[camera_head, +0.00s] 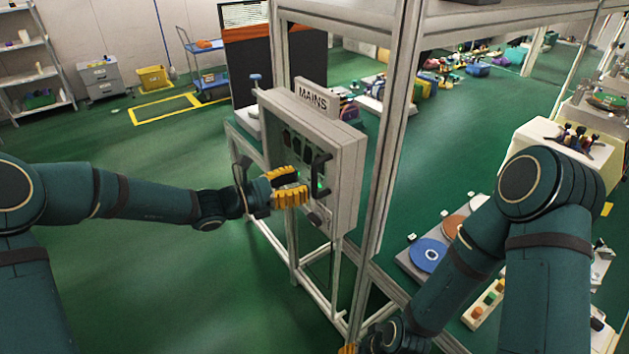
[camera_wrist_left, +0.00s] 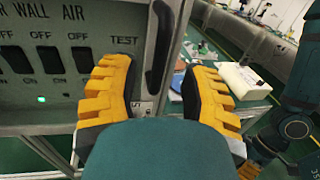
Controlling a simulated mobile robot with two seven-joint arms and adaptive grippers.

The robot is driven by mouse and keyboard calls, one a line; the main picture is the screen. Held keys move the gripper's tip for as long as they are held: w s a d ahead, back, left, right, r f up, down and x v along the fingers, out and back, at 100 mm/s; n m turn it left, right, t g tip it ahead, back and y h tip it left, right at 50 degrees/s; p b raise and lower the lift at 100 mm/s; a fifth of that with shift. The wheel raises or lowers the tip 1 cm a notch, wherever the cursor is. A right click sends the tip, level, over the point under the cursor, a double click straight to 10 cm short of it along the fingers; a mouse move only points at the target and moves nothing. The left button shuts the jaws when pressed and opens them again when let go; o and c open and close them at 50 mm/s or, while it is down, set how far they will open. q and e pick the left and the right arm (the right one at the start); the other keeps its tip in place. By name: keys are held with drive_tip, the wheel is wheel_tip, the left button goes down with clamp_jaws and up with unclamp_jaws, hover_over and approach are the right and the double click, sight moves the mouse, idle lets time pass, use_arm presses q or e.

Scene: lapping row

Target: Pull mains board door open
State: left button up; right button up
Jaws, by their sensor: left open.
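The mains board (camera_head: 345,175) is a grey box under a MAINS sign, fixed to a metal frame. Its front carries dark switches, which the left wrist view shows with OFF, ON, WALL, AIR and TEST labels. A black upright handle (camera_head: 321,174) sits near the front's right edge; it also shows in the left wrist view (camera_wrist_left: 160,45). The door looks shut. My left gripper (camera_head: 293,187) is open and empty in front of the board, its yellow fingers (camera_wrist_left: 165,95) either side of the handle's line. Contact cannot be told. My right gripper is mostly cut off at the bottom edge.
Metal posts (camera_head: 393,130) stand right of the board. A bench with a blue disc (camera_head: 428,255) and coloured blocks lies at the right, near my right arm. A blue trolley (camera_head: 205,75) and yellow bin (camera_head: 153,78) stand behind. The green floor at left is clear.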

sight(315, 192)
use_arm(q)
drive_tip(key=shift+x, duration=2.2)
